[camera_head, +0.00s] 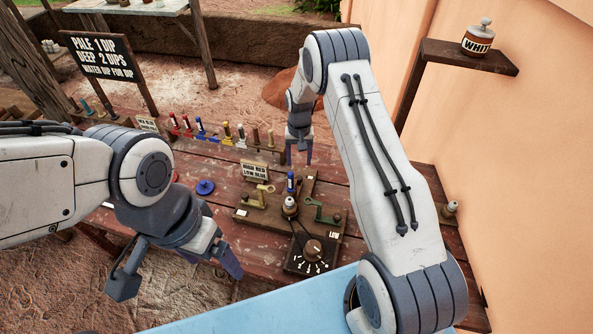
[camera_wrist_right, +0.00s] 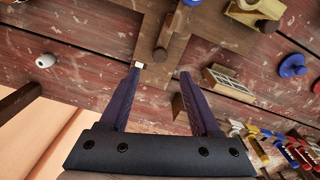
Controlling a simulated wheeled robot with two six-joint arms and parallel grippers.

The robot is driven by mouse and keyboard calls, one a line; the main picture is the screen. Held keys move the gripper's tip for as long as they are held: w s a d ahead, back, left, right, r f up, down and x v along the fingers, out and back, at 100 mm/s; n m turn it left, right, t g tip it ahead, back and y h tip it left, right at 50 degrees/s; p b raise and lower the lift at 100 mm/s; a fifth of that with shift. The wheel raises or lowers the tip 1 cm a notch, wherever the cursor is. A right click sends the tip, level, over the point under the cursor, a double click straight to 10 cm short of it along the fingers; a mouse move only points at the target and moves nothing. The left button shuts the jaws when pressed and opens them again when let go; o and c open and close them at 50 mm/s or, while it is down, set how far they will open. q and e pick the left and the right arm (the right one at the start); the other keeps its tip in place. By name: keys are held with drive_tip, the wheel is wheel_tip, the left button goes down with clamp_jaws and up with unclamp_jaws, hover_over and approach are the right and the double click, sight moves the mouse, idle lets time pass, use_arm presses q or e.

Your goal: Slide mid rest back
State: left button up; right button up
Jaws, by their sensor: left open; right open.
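A dark wooden cross-shaped stand (camera_head: 268,221) sits on the red plank table. Its far arm (camera_wrist_right: 172,45) points toward my right gripper and carries a round wooden knob (camera_wrist_right: 160,54) and a small white tag (camera_wrist_right: 139,65). I cannot read the tag or tell for certain which part is the mid rest. My left gripper (camera_head: 178,268) is open and empty at the near left.
A brass lever (camera_head: 258,196) and a green lever (camera_head: 322,210) flank the middle. A dial box (camera_head: 312,254) is in front. A small sign (camera_head: 255,171) stands close behind. A blue disc (camera_head: 205,187) lies left. Several coloured sticks (camera_head: 200,126) line the back.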

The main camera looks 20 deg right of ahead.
sight(299, 177)
wheel_tip(299, 177, down, 7)
drive_tip(key=shift+r+p, duration=0.15)
drive_tip(key=shift+p, duration=1.05)
drive_tip(key=shift+f, duration=0.65)
clamp_jaws()
